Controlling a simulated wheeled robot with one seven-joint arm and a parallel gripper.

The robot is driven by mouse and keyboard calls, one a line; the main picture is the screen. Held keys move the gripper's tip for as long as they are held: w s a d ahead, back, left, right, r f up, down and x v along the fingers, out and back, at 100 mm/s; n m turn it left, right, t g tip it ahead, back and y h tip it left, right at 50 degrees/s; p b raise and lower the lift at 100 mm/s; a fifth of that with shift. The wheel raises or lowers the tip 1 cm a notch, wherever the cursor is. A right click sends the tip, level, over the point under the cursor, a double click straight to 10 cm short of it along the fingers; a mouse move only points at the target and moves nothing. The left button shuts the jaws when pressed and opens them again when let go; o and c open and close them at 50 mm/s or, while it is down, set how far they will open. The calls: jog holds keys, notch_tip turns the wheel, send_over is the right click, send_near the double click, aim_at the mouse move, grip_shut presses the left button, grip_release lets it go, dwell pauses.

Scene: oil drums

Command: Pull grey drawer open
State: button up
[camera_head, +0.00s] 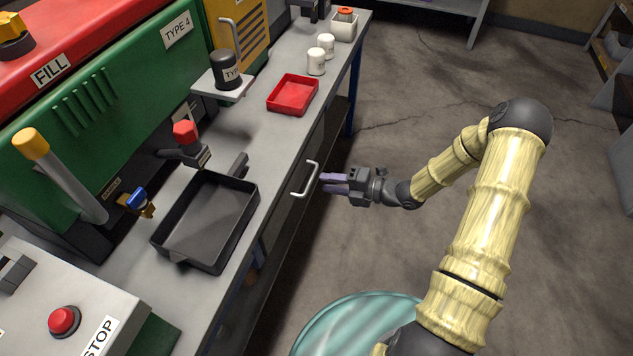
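The grey drawer (297,212) is set in the front of the workbench, below the grey top. Its front looks flush with the bench side, so it appears closed. A pale metal handle (308,181) stands out from it. My gripper (324,183) is just to the right of the handle, level with its middle. Its two purple fingers point left toward the handle with a small gap between them. The fingers look empty. Whether the fingertips touch the handle I cannot tell.
A black tray (252,212), a red tray (271,97) and white jars (316,63) stand on the bench. A green and red machine (85,100) is behind. A teal drum (345,325) stands below my arm.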

jog(key=x, duration=0.4)
jog(key=shift+w+a, duration=0.1)
jog(key=shift+a, duration=0.15)
grip_shut()
